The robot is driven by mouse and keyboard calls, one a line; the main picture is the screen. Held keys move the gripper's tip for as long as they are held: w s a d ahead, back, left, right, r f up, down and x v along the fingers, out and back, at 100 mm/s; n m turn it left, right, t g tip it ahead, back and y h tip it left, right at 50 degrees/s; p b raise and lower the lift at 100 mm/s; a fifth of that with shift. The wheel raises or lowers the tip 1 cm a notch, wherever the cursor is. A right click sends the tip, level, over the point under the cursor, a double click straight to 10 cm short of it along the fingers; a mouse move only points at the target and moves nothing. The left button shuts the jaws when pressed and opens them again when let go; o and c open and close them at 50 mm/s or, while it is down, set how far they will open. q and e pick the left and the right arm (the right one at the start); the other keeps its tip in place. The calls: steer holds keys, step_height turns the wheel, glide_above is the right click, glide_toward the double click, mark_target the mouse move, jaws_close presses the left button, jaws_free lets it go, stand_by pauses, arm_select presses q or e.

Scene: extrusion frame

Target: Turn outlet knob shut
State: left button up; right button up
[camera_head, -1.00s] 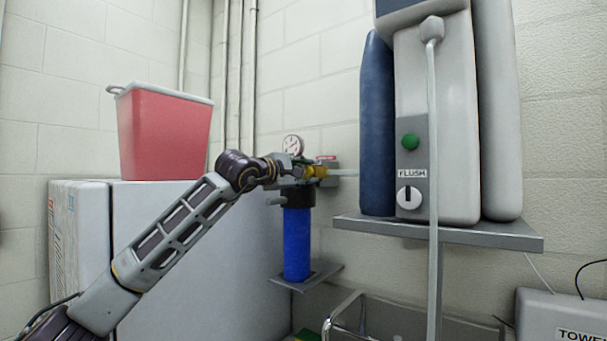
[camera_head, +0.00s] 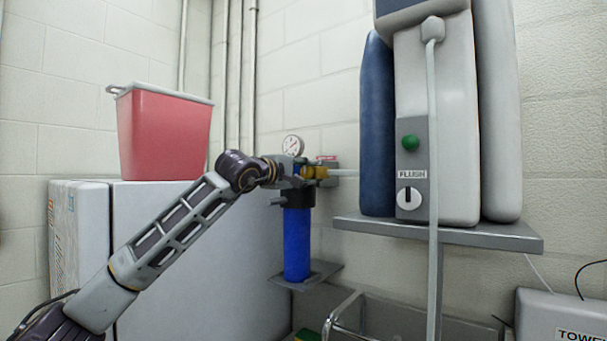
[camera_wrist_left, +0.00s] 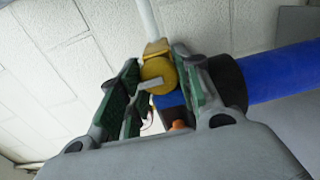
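The yellow outlet knob (camera_head: 313,172) is on the pipe fitting above the blue filter housing (camera_head: 297,245). In the left wrist view the knob (camera_wrist_left: 160,74) is a round yellow piece with a pale bar across its lower edge. My left gripper (camera_head: 297,172) is at the fitting. Its green-padded fingers (camera_wrist_left: 156,72) stand on either side of the knob, open, with a visible gap at the left finger; contact at the right finger cannot be told. An orange part (camera_wrist_left: 178,125) shows lower between the fingers. My right gripper is not in view.
A pressure gauge (camera_head: 292,145) sits just above the fitting. A red bin (camera_head: 165,135) stands on a white cabinet (camera_head: 205,260) at left.

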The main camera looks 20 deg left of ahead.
arm_select(q)
steer(key=o, duration=0.5)
steer(key=shift+c, duration=0.2)
steer(key=shift+s, duration=0.2)
steer(key=v, duration=1.1)
steer(key=shift+s, duration=0.35)
steer(key=shift+a, duration=0.15)
